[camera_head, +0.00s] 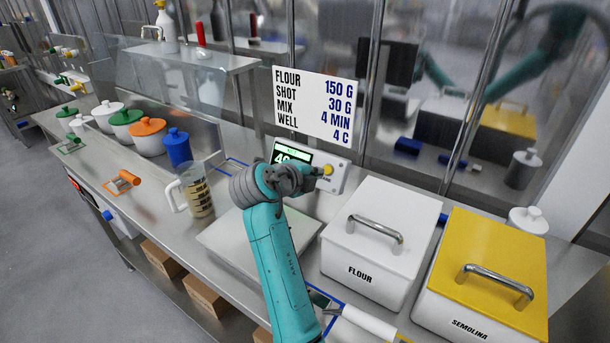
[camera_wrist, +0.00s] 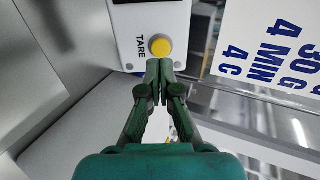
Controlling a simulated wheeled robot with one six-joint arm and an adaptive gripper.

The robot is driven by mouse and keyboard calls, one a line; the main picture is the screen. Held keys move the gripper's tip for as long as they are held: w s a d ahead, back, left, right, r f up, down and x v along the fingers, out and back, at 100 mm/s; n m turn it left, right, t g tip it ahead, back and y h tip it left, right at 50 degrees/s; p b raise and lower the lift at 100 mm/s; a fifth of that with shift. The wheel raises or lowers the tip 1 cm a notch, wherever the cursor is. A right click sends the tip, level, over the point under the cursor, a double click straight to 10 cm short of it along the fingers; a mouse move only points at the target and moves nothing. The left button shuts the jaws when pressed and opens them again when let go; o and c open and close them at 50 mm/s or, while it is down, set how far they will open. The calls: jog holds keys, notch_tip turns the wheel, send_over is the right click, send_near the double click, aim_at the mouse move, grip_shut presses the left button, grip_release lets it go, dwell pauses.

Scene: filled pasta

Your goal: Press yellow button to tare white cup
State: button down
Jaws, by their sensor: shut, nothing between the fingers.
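The yellow button (camera_head: 328,169) is on the light front panel of the scale display (camera_head: 292,154). In the wrist view the yellow button (camera_wrist: 160,47) sits beside the word TARE. My gripper (camera_wrist: 165,68) is shut and empty, with its fingertips just below the button in that picture. In the head view my gripper (camera_head: 314,172) reaches the panel from the left; I cannot tell whether it touches the button. The green-lit display shows a reading starting with 4, the rest hidden by my wrist. I cannot make out a white cup; my arm hides part of the scale area.
A flat pale plate (camera_head: 232,243) lies under my arm. The white FLOUR box (camera_head: 362,270) and yellow-lidded SEMOLINA box (camera_head: 510,250) stand at right. A measuring jug (camera_head: 198,190) stands left. A recipe sign (camera_head: 314,103) hangs above the panel.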

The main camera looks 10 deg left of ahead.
aim_at(327, 171)
jog(key=shift+x, duration=1.9)
jog(key=shift+w, duration=0.1)
